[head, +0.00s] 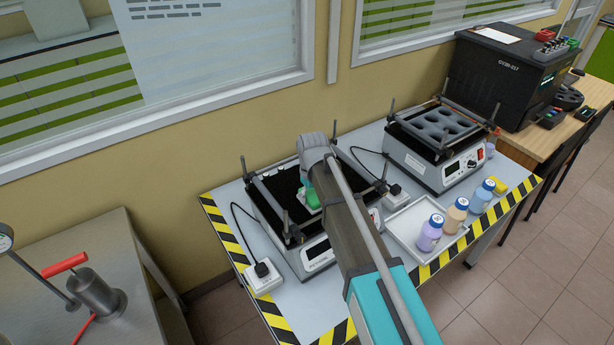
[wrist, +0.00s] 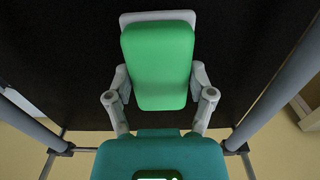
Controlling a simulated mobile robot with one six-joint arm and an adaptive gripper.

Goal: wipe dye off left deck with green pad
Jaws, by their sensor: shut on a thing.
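The left deck is the black top of the left shaker (head: 268,207), with metal rods at its corners. The green pad (head: 313,199) is over this deck, partly hidden by my arm. In the wrist view the green pad (wrist: 158,65) has a pale backing edge at its top. My gripper (wrist: 160,82) is shut on the pad, one finger on each side. The dark deck (wrist: 75,75) fills the wrist view behind the pad. I cannot tell whether the pad touches the deck. No dye stain can be made out; my arm and the pad hide part of the deck.
A second shaker (head: 435,145) with round wells stands to the right. A white tray (head: 405,225) and bottles, one purple (head: 430,234), stand right of my arm. A white socket box (head: 263,279) sits front left. Upright rods surround the left deck.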

